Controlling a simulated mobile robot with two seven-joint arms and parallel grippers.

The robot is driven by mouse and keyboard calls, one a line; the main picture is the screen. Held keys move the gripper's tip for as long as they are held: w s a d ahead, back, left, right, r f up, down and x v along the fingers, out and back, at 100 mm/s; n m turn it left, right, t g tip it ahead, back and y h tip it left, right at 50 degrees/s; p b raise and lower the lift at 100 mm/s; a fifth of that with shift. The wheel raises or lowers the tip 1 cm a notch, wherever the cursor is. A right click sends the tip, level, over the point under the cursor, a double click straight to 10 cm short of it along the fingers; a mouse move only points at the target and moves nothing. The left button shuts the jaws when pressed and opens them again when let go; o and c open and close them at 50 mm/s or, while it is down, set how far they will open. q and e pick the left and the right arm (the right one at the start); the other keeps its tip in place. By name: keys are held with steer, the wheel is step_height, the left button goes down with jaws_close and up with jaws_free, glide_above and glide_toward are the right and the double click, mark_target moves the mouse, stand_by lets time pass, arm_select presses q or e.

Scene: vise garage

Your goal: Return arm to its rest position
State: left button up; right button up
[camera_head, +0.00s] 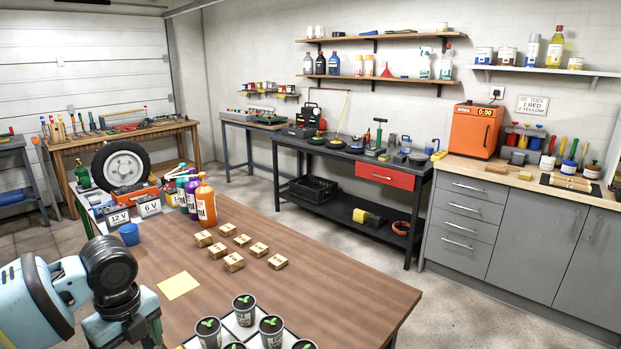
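My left arm (45,300) comes in at the lower left, pale blue with dark joints. It bends beside the near left part of the wooden table (340,290), and its lower part runs out of the bottom of the picture. The fingers of my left gripper do not show, so I cannot see what they hold, if anything. My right arm and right gripper are out of view.
Small wooden blocks (234,262), a yellow sheet (178,286), a blue cup (129,234) and bottles (206,203) are on the table near my arm. Several potted seedlings (243,311) stand at its front edge. The table's right part is bare.

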arm_select(q)
steer(key=s+a+f+n+t, duration=0.1)
steer(key=s+f+n, duration=0.2)
steer(key=f, duration=0.4)
steer(key=s+a+f+n+t+h, duration=0.1)
steer(key=s+a+f+n, duration=0.15)
steer(key=f, duration=0.55)
steer(key=s+f+n+t, duration=0.2)
steer(key=s+f+n, duration=0.1)
steer(key=f, duration=0.4)
steer(key=s+a+f+n+t+h, duration=0.1)
steer(key=s+a+f+n, duration=0.15)
steer(key=s, duration=0.85)
steer(key=s+a+f+n+t, duration=0.2)
steer(key=s+f, duration=0.1)
steer(key=s, duration=0.8)
steer(key=d+n+t+p, duration=0.1)
steer(key=d+n, duration=0.8)
steer(key=d, duration=1)
steer(key=shift+s+d+t+h+p, duration=0.15)
steer(key=shift+t+h+p, duration=0.15)
steer(key=shift+t+p, duration=0.15)
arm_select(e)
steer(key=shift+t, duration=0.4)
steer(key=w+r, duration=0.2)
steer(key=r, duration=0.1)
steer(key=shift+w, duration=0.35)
